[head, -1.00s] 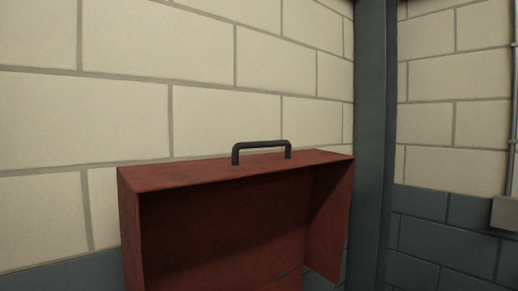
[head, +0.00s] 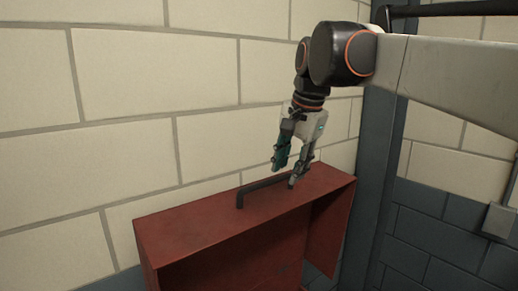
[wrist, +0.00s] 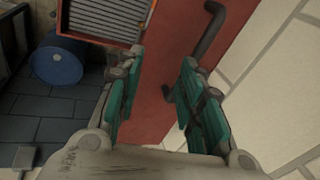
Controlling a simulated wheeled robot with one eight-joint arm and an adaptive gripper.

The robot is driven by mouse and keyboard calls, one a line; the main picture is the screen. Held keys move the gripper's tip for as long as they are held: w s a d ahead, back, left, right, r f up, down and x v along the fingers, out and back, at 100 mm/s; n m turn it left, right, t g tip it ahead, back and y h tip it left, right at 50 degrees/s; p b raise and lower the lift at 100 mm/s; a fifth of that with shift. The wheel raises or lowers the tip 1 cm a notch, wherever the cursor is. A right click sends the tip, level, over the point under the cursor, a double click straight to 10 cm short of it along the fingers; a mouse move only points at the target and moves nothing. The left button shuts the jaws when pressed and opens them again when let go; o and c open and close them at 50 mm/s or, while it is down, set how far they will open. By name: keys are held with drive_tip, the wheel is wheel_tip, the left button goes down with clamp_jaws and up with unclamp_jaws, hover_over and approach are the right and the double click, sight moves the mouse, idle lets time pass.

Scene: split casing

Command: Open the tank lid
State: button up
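The red casing part (head: 190,232) stands against the wall in the head view, with its hollow front toward me. It also shows in the wrist view (wrist: 172,32). A black bar handle (head: 262,186) is on its top face; in the wrist view the handle (wrist: 210,35) runs behind the right finger. My gripper (head: 284,175) is above the handle's right end, pointing down, its fingers apart. In the wrist view my gripper (wrist: 160,82) shows teal pads with a gap and nothing held. I cannot tell whether a fingertip touches the handle.
A cream brick wall (head: 120,120) is close behind the casing. A dark column (head: 375,190) stands just right of it. In the wrist view a blue barrel (wrist: 58,60) stands on the dark tiled floor (wrist: 60,125), and a slatted grille (wrist: 105,18) lies beside the red face.

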wheel_tip(320, 180, up, 7)
drive_tip(key=m+p, duration=0.2)
drive_tip(key=p, duration=0.2)
hover_over(268, 181)
drive_tip(key=s+d, duration=0.3)
drive_tip(key=s, duration=0.1)
drive_tip(key=shift+g, duration=0.4)
drive_tip(key=x, duration=0.4)
drive_tip(key=p+x, duration=0.1)
drive_tip(key=x, duration=0.8)
drive_tip(key=shift+w+a+f+p, duration=0.2)
drive_tip(key=shift+w+a+p, duration=0.1)
drive_tip(key=shift+w+a, duration=0.15)
clamp_jaws()
